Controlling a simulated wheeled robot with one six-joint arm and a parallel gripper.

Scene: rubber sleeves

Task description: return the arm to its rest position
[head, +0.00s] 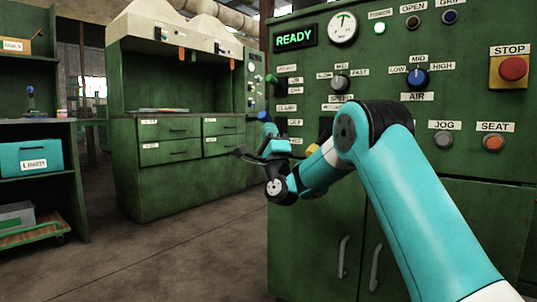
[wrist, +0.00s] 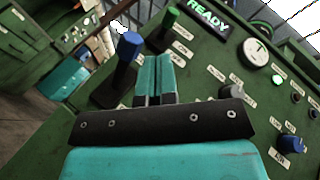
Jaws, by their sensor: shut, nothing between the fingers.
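My arm (head: 415,195) is teal and reaches from the lower right toward the left part of the green control panel (head: 455,105). My gripper (head: 276,143) is at the panel's left side, small and partly confused with the controls in the head view. In the wrist view my gripper (wrist: 155,62) shows two teal fingers side by side, shut and empty. A blue-knobbed lever (wrist: 128,46) stands just left of the fingers, and a green-knobbed lever (wrist: 170,18) is beyond them. I cannot tell whether the fingers touch the blue lever.
The panel has a lit READY display (head: 295,39), a gauge (head: 343,28), a blue AIR knob (head: 417,78) and a red STOP button (head: 513,68). A green cabinet (head: 180,165) stands behind at left, shelves (head: 40,130) farther left. Open floor (head: 170,255) lies between.

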